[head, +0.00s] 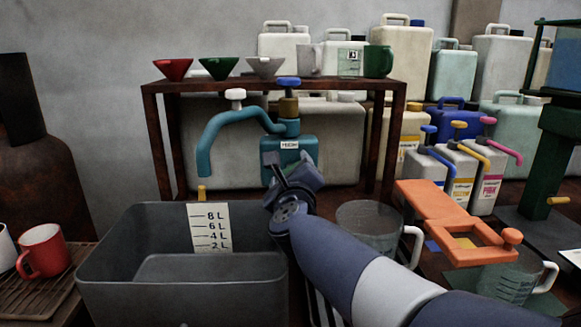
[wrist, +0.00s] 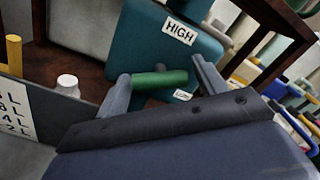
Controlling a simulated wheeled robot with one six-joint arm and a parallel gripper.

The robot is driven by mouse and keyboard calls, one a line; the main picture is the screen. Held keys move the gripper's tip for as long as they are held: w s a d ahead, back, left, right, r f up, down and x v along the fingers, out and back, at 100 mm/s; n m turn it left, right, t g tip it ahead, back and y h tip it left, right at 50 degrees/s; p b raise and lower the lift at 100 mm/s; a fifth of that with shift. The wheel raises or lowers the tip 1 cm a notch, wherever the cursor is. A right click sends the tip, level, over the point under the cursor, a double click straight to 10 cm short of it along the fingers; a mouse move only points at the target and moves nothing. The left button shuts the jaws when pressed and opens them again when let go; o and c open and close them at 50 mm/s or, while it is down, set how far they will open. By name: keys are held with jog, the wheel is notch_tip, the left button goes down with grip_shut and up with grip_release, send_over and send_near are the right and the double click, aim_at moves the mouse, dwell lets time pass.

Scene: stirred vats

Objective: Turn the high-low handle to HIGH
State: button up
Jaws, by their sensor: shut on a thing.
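A teal box (head: 272,148) stands behind the grey vat, and it also shows in the wrist view (wrist: 150,40). Its white HIGH label (wrist: 179,31) is at the upper part of its face. A smaller label (wrist: 182,95), apparently LOW, sits lower and partly hidden. The green handle (wrist: 160,79) lies crosswise between the two labels, closer to the lower one. My gripper (wrist: 160,70) is shut on the handle, one finger at each end. In the head view my gripper (head: 283,172) covers the lower box front and hides the handle.
The grey vat (head: 120,275) with a litre scale (head: 209,228) stands at left front. A teal spout (head: 215,140) arches above it. A clear jug (head: 368,225) and an orange frame (head: 430,205) stand right of my arm. A brown rack (head: 155,120) stands behind.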

jog(key=n+p, duration=0.2)
jog(key=n, duration=0.3)
jog(key=shift+r+n+p, duration=0.1)
jog(key=shift+n+p, duration=0.2)
jog(key=n+p, duration=0.3)
jog(key=n, duration=0.2)
jog(key=shift+n, duration=0.6)
jog(key=o, duration=1)
jog(key=shift+s, duration=0.15)
jog(key=s+p, duration=0.2)
jog(key=s, duration=0.8)
jog(key=shift+s, duration=0.3)
